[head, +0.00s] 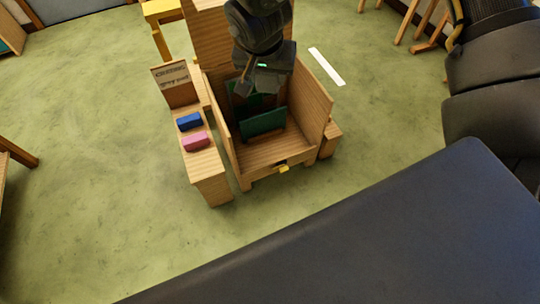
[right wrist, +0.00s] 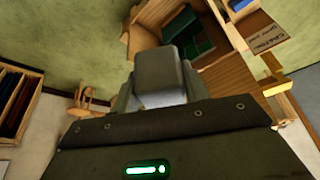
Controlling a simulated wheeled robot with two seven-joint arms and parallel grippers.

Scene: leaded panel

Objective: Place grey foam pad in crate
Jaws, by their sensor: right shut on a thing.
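The wooden crate (head: 322,99) stands open at the top in the middle of the head view, with a green panel (head: 263,123) upright inside and another dark green one behind it. My right gripper (head: 264,84) is over the crate's back part. It is shut on a grey block, which I take to be the grey foam pad (right wrist: 160,75), seen beyond the gripper body in the right wrist view. In the head view the gripper largely hides the pad, and I cannot tell whether it touches the panels. My left gripper is not in view.
A wooden side ledge (head: 208,167) left of the crate holds a blue block (head: 189,121) and a pink block (head: 195,141), with a lettered sign (head: 173,75) at its back. A yellow latch (head: 283,168) is on the crate's front. Green floor (head: 90,150) is clear at left.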

